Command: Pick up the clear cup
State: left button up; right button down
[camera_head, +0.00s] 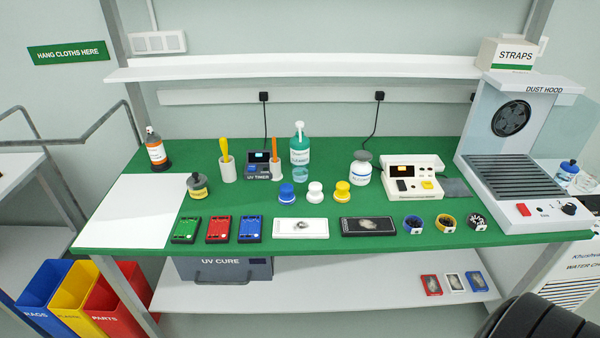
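A small clear cup (301,174) stands upright on the green bench mat, directly in front of the green pump bottle (300,150). The bottle's colour shows through it, and I cannot tell whether anything is inside. A blue-capped pot (287,194) and a white-capped pot (315,193) stand just in front of it. An orange-handled tool in a white holder (274,165) is close on its left.
A UV timer (258,164) and a yellow-handled tool holder (228,170) stand farther left. A white bottle (361,168) and a cream instrument (413,178) are to the right. A shelf (300,68) overhangs the back. A white sheet (135,212) at left is clear.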

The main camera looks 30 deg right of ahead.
aim_at(299, 174)
jog(key=i+j+z, duration=0.15)
jog(key=z, duration=0.55)
